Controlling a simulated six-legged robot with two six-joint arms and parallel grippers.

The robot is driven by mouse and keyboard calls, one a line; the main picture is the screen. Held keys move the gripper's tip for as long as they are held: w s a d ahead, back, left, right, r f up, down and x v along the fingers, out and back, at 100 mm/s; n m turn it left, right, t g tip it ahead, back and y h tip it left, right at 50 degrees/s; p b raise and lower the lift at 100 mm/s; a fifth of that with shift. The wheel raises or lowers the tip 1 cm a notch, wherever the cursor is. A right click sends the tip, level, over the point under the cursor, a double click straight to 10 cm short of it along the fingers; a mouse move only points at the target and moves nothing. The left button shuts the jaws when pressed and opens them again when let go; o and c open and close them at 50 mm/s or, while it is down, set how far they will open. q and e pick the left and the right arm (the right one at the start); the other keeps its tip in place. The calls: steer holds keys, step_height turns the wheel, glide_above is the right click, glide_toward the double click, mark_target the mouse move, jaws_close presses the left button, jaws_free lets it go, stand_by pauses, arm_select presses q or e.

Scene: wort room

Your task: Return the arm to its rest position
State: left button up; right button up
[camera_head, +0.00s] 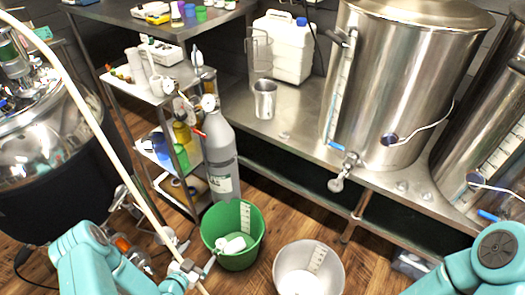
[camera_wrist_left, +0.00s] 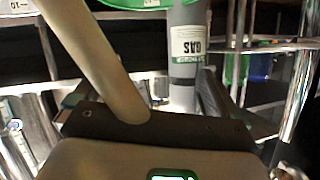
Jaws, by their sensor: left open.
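My left arm (camera_head: 85,255) comes in at the lower left of the head view. Its gripper (camera_head: 188,268) is open near the bottom edge, just left of the green bucket (camera_head: 232,256); its fingertips are hard to make out. A long pale pole (camera_head: 92,125) slants down from the upper left to the gripper and crosses close by it. I cannot tell if they touch. A pale bar (camera_wrist_left: 95,60) also crosses the left wrist view, above a dark bar (camera_wrist_left: 160,128). My right arm (camera_head: 490,258) shows at the lower right; its gripper is out of view.
A grey gas cylinder (camera_head: 220,155) stands behind the green bucket. A white bucket (camera_head: 306,272) is on the floor to the right. A shelf rack (camera_head: 150,95) and a steel tank (camera_head: 70,140) are at the left. Large kettles (camera_head: 400,85) stand on a steel bench (camera_head: 300,140).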

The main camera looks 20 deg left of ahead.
arm_select(q)
steer(key=w+d+r+m+h, duration=0.4)
steer(key=w+d+r, duration=0.4)
steer(key=d, duration=0.3)
steer(key=s+d+r+n+g, duration=0.1)
steer(key=s+d+r+g, duration=0.2)
steer(key=d, duration=0.4)
steer(key=s+d+f+n+g+y, duration=0.15)
steer(key=s+n+g, duration=0.3)
steer(key=s, duration=0.45)
steer(key=s+d+f+n+g+h, duration=0.1)
steer(key=s+f+n+g, duration=0.3)
steer(key=s, duration=0.5)
step_height(320, 180, up, 17)
steer(key=g+p, duration=0.1)
steer(key=p, duration=1.5)
steer(key=shift+s+g, duration=0.15)
steer(key=shift+g, duration=0.2)
